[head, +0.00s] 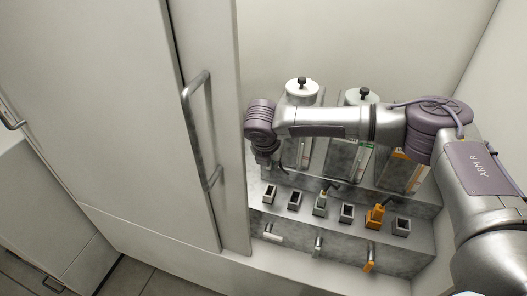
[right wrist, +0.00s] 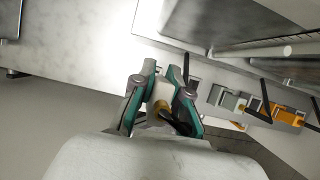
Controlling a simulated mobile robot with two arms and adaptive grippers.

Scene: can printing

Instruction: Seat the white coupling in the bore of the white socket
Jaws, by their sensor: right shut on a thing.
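My right gripper (head: 264,163) hangs at the left end of the step, in front of the white-topped canister and above the leftmost sockets. In the right wrist view, its teal fingers (right wrist: 160,98) are shut on a white block with a brassy lower part, which appears to be the white coupling (right wrist: 160,90). In the head view the coupling is hidden by my wrist. Two empty square sockets (head: 270,194) and (head: 294,200) stand at the left of the row, below the gripper. I cannot tell by colour which is the white socket. My left gripper is not in view.
A grey-green coupling (head: 321,197) and an orange coupling (head: 376,214) stand in sockets further right. White (head: 272,235), grey (head: 317,245) and orange (head: 368,262) levers stick out from the front face. Canisters stand behind. A tall door (head: 205,120) is close on the left.

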